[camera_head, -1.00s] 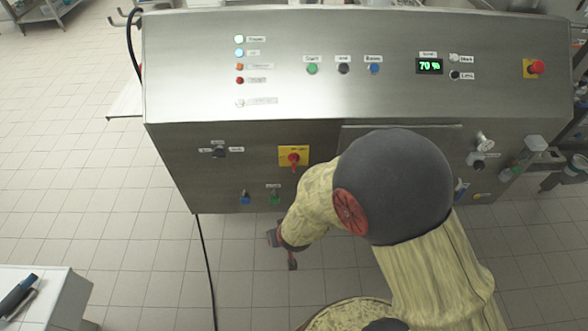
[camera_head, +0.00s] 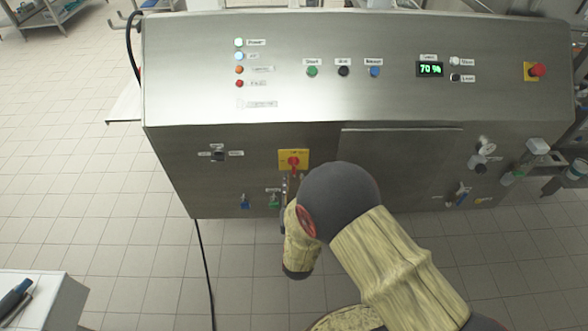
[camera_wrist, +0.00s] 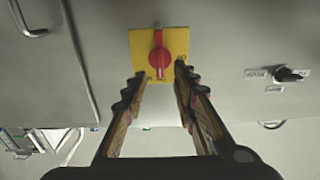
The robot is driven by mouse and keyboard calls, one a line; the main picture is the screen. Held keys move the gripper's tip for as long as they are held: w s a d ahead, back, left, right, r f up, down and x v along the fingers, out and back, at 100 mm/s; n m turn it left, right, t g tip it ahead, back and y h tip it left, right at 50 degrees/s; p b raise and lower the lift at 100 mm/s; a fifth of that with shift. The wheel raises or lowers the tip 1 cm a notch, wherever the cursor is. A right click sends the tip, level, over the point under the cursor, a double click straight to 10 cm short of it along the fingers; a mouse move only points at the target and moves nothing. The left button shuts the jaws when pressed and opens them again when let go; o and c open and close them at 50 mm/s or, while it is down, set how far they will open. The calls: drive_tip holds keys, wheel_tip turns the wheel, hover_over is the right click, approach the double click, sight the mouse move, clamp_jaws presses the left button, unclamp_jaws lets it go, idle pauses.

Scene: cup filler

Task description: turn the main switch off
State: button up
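The main switch (camera_head: 293,161) is a red rotary handle on a yellow plate, on the left half of the machine's lower front panel. Its handle points down in the head view. In the wrist view the red knob (camera_wrist: 158,61) and yellow plate lie straight ahead, between and just beyond the fingertips. My gripper (camera_wrist: 159,72) is open, with one ridged finger on each side of the knob and nothing held. In the head view my gripper (camera_head: 287,185) is just below the switch, partly hidden by my arm. I cannot tell whether the fingertips touch the plate.
A black selector (camera_head: 218,155) sits left of the switch, with blue (camera_head: 244,202) and green (camera_head: 274,200) fittings below. The upper panel has lamps, buttons, a lit 70 % display (camera_head: 430,69) and a red emergency button (camera_head: 538,69). A black cable (camera_head: 205,260) hangs down the left.

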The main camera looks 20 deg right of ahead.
sight(294, 167)
drive_tip(key=b+x, duration=0.1)
drive_tip(key=x, duration=0.5)
drive_tip(key=shift+w, duration=0.1)
drive_tip(key=shift+c, duration=1.1)
clamp_jaws()
